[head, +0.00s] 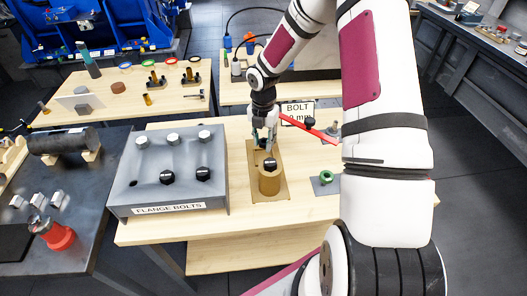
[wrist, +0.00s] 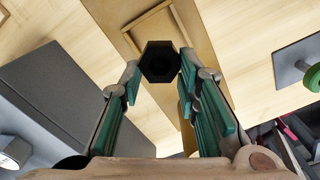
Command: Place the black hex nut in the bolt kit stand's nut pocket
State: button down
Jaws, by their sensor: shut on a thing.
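My gripper (head: 266,143) points down over the brown bolt kit stand (head: 252,160) on the wooden table. It is shut on the black hex nut (wrist: 159,62), which sits between the fingertips in the wrist view. In the head view the black nut (head: 270,162) appears just above or at the top of a tan cylinder (head: 269,183) on the stand; I cannot tell whether they touch. A raised rectangular rim (wrist: 150,27) shows on the stand beyond the nut in the wrist view. The nut partly hides it, and I cannot tell if it is the pocket.
A grey flange bolts box (head: 168,190) with silver and black bolts stands left of the stand. A green ring on a grey plate (head: 316,186) lies to the right. A "BOLT" sign (head: 298,108) and a red-handled tool (head: 312,130) are behind. Bare wood shows in front.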

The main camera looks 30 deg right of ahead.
jog(key=shift+f+p, duration=0.3)
jog(key=shift+f, duration=2.2)
jog(key=shift+s+f, duration=0.1)
jog(key=shift+f, duration=0.55)
jog(key=c, duration=1.2)
grip_release()
jog(key=shift+f, duration=0.1)
